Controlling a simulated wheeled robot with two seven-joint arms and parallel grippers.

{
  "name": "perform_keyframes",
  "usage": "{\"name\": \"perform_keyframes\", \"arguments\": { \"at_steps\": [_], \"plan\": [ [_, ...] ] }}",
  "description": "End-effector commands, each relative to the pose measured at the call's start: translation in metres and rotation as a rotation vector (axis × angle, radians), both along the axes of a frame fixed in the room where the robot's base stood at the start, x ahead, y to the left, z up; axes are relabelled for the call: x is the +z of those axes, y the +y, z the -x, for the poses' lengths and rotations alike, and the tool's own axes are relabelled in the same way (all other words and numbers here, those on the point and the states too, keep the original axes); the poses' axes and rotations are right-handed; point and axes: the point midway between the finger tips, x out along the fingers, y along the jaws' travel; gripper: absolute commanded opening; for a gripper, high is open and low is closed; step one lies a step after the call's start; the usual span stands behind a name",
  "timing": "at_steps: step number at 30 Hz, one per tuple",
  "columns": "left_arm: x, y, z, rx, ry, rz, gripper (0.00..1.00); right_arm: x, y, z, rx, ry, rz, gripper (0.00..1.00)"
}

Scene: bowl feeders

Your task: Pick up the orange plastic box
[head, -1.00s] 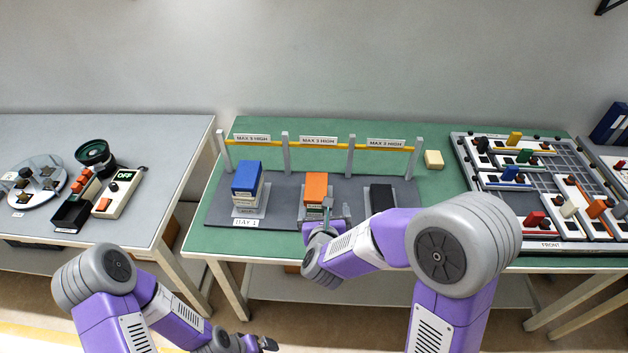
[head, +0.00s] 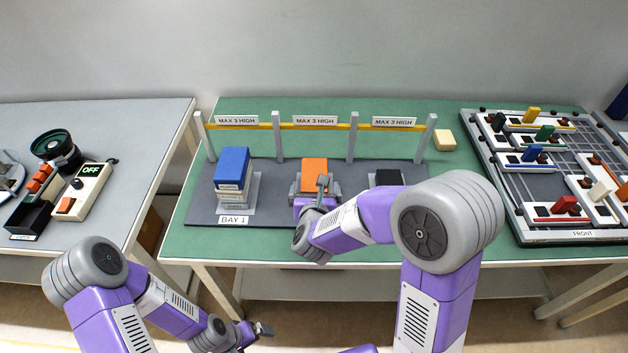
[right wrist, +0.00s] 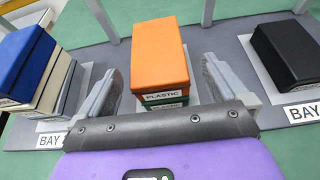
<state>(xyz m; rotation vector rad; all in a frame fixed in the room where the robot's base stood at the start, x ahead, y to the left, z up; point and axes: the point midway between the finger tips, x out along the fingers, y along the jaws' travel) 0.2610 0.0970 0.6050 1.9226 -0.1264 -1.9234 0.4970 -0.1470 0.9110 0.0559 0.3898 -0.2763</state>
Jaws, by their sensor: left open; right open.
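The orange plastic box (head: 314,170) sits in the middle bay of the grey mat. In the right wrist view the orange box (right wrist: 160,58), with a PLASTIC label, rests on top of a green box (right wrist: 165,103). My right gripper (head: 315,187) is at this stack; in the wrist view its fingers (right wrist: 163,85) stand open, one on each side of the stack, with gaps visible. The lower part of the stack is hidden behind the gripper's body. My left gripper (head: 264,330) is open and empty, low in front of the table.
A blue-topped stack (head: 231,167) stands in bay 1 at left, and a black box (head: 389,178) at right. A yellow bar (head: 335,127) on posts runs behind the bays.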

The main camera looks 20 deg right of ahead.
Motion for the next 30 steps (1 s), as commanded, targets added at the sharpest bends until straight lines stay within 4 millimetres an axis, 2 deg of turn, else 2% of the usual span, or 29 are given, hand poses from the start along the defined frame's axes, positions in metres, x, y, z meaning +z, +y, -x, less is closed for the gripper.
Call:
{"name": "perform_keyframes", "arguments": {
  "at_steps": [10, 14, 20, 30],
  "plan": [
    [-0.006, 0.0, 0.0, 0.0, 0.0, 0.0, 1.0, -0.018, -0.009, -0.044, -0.002, 0.0, 0.001, 1.0],
    [-0.006, 0.0, 0.0, 0.0, 0.0, 0.0, 1.0, -0.02, -0.011, -0.051, 0.0, 0.0, 0.001, 1.0],
    [-0.006, 0.0, 0.0, 0.0, 0.0, 0.0, 1.0, -0.02, -0.011, -0.051, 0.0, 0.001, 0.001, 1.0],
    [-0.006, 0.0, 0.0, 0.0, 0.0, 0.0, 1.0, -0.02, -0.011, -0.051, 0.0, 0.0, 0.001, 0.49]
  ]
}}
